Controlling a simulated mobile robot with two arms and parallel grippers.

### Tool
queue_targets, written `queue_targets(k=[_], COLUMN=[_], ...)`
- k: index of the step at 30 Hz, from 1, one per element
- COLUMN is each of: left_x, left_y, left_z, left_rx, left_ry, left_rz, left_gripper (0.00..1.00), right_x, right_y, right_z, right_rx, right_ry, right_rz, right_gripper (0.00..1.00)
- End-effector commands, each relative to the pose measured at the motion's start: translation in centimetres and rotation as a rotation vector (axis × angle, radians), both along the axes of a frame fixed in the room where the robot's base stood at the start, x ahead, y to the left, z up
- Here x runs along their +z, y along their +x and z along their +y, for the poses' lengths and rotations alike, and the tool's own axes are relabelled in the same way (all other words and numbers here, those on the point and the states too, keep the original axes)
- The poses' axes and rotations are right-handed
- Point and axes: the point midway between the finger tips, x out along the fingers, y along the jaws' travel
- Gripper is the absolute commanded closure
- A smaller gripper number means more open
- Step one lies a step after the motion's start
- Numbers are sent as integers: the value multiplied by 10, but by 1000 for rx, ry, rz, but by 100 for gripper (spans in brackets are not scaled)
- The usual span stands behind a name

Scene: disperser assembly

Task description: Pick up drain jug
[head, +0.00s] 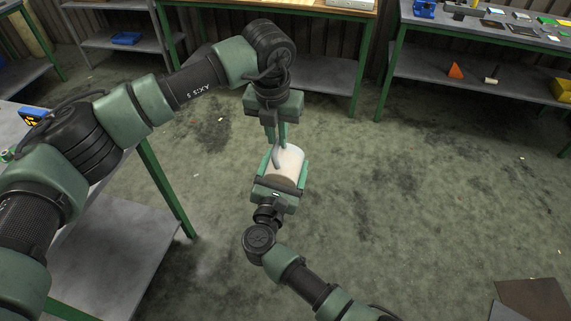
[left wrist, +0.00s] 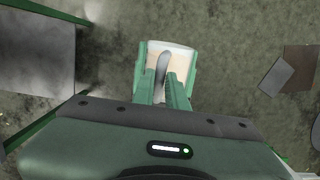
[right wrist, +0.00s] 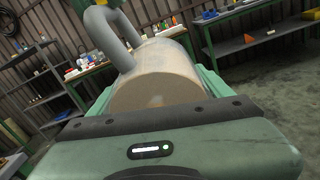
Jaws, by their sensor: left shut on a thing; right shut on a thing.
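The drain jug (head: 287,163) is a pale cylinder with a grey handle, held in the air over the floor. My right gripper (head: 279,178) comes from below with its fingers on both sides of the jug's body. In the right wrist view the jug (right wrist: 158,80) lies between those fingers, its round beige end facing the camera and its grey handle (right wrist: 108,32) at upper left. My left gripper (head: 276,136) points down from above. In the left wrist view its fingers (left wrist: 167,88) are closed on the grey handle (left wrist: 163,64). The handle's contact area is partly hidden.
A grey table with green legs (head: 112,245) stands close at left. Workbenches and shelves line the back wall, with a blue bin (head: 125,38), an orange wedge (head: 455,71) and a yellow block (head: 562,90). The middle floor is open.

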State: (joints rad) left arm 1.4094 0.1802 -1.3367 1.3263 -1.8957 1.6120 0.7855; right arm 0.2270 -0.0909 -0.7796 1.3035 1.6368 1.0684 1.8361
Motion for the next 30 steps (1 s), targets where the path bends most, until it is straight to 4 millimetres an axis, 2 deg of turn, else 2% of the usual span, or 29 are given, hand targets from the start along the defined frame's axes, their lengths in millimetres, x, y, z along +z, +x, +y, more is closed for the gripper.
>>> queue_targets(k=[1,7,10,22,25,30], left_x=[3,5,14,92,107,120], left_y=[1,1,0,-13,-15,-18], left_z=[-1,-1,0,4,5,6], left_rx=[0,0,0,0,0,0], left_ry=[-4,-3,-4,-4,-5,-4], left_rz=[-6,-7,-9,-10,-9,-6], left_gripper=[100,100,100,100,100,100], right_x=[-5,-5,-4,-3,-3,-3], right_y=[-1,-1,-1,-1,-1,-1], right_z=[-1,-1,-1,-1,-1,-1], right_rx=[-1,-1,0,-1,0,-1], right_ry=[-2,-2,-2,-1,-1,-1], right_rz=[10,10,8,6,6,6], right_gripper=[64,65,65,65,65,65])
